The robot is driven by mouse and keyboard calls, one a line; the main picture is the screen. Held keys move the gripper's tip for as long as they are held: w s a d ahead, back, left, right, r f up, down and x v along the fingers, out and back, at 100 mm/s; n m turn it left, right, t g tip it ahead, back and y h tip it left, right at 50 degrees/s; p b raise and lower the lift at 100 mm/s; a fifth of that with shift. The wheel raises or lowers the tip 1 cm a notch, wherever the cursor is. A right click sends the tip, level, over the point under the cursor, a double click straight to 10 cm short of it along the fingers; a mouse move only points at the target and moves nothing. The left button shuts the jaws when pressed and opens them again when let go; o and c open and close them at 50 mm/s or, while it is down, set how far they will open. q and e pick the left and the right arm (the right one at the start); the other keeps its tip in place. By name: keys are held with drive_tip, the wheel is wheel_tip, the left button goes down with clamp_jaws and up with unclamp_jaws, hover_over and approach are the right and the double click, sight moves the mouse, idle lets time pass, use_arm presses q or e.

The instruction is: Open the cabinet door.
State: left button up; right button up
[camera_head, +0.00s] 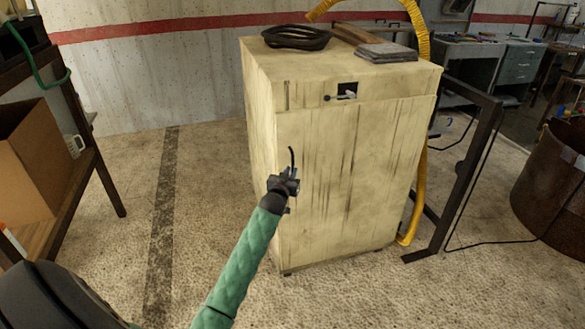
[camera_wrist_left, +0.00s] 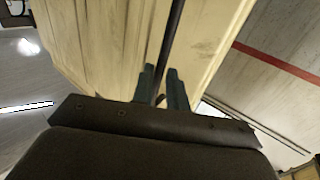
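The cream wooden cabinet (camera_head: 260,110) stands upright on the floor. Its front door (camera_head: 350,170) looks closed, flush with the frame. A thin dark vertical handle (camera_head: 291,157) sits near the door's left edge, and it also shows as a dark bar in the left wrist view (camera_wrist_left: 174,35). My left gripper (camera_head: 285,183) is at this handle, with its fingers close together on either side of the bar. The gripper hides the handle's middle. A small latch (camera_head: 346,94) is on the panel above the door. My right gripper is not in view.
A coiled dark item (camera_head: 296,37) and folded grey cloths (camera_head: 386,52) lie on the cabinet top. A yellow hose (camera_head: 420,190) and a black metal frame (camera_head: 468,165) stand right of it. A shelf with a cardboard box (camera_head: 30,160) is at left. Floor left of the cabinet is clear.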

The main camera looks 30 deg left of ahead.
use_arm(q)
drive_tip(key=shift+x, duration=1.45)
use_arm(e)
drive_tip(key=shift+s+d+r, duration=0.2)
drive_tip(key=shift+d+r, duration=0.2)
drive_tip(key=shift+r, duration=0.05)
use_arm(q)
clamp_jaws()
